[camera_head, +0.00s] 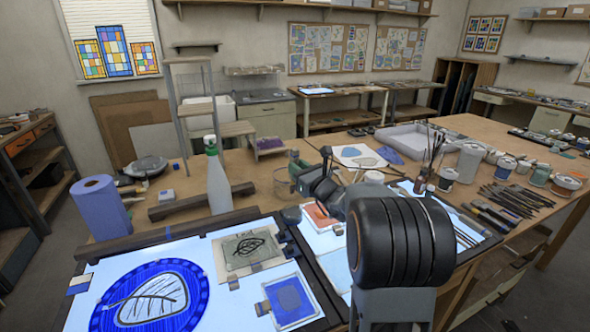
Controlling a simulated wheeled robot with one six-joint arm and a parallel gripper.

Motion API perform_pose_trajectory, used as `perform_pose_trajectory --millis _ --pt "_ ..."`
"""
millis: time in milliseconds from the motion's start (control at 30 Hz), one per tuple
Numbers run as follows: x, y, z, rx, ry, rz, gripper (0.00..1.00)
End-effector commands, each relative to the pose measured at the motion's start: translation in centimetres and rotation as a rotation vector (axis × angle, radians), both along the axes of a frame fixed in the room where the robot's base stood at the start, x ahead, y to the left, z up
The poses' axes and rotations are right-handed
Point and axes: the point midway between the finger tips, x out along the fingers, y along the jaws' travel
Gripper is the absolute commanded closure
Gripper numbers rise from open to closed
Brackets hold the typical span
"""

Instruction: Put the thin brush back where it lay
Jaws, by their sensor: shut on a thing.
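My gripper (320,182) is partly hidden behind my own dark arm links. Several thin brushes or sticks (466,236) lie side by side at the right end of the light table. Other brushes stand upright in a jar (427,182) behind them. My arm hides part of the surface between.
A spray bottle (218,178) and a blue paper roll (102,208) stand at the left. Glass with a painted leaf (152,298) lies on the light table. Paint pots (469,160) and several dark tools (510,199) crowd the right. A grey tray (405,139) is behind.

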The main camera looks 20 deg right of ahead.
Motion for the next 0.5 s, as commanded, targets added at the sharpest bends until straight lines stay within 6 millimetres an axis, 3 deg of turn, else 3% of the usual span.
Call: perform_pose_trajectory --millis 33,500 --pt "0.0 0.0 1.2 -0.001 -0.002 0.000 1.00" --pt "0.0 0.0 7.0 -0.001 -0.002 0.000 1.00"
